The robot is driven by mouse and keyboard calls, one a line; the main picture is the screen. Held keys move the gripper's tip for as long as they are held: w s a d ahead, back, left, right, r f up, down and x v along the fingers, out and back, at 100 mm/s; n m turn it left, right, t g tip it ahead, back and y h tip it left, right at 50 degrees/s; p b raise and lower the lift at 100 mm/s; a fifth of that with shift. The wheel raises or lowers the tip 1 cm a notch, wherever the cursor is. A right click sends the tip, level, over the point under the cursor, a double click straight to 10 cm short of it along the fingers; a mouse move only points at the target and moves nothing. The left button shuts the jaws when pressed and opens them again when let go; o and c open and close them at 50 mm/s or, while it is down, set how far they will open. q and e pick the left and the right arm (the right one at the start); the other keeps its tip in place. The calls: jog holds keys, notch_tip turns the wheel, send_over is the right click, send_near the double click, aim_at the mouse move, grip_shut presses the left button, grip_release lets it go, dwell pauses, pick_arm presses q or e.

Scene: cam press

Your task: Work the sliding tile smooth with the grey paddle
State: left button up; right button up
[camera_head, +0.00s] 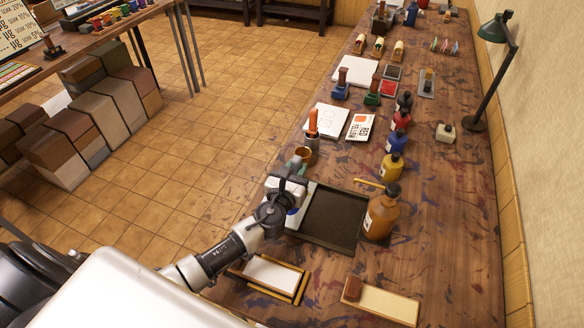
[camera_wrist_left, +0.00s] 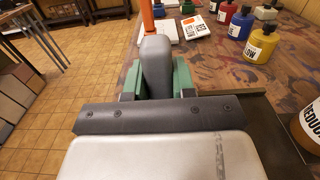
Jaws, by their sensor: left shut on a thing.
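My left gripper (camera_head: 297,168) is above the left edge of a dark green tray, beside a small brown cup. In the left wrist view its green fingers (camera_wrist_left: 157,82) are shut on an upright grey, rounded block, which looks like the grey paddle (camera_wrist_left: 157,62). The gripper hides much of the paddle in the head view. A dark slab (camera_head: 332,218) lies flat in the tray (camera_head: 357,190). I cannot tell whether this slab is the sliding tile. My right gripper is not in view.
The brown cup (camera_head: 304,155) and an orange-handled tool (camera_head: 312,120) stand behind the gripper. An amber bottle (camera_head: 382,214) stands right of the tray. A yellow-edged frame (camera_head: 272,272) lies in front. A cream board (camera_head: 388,303) with a brown block lies at front right.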

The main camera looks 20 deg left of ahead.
pick_arm(q)
jog(key=shift+s+a, duration=0.1)
jog(key=shift+a, duration=1.3)
dwell(0.6)
jog(key=shift+r, duration=0.1)
notch_tip(320, 180, up, 7)
jog(key=p, duration=0.6)
jog(key=shift+p, duration=0.35)
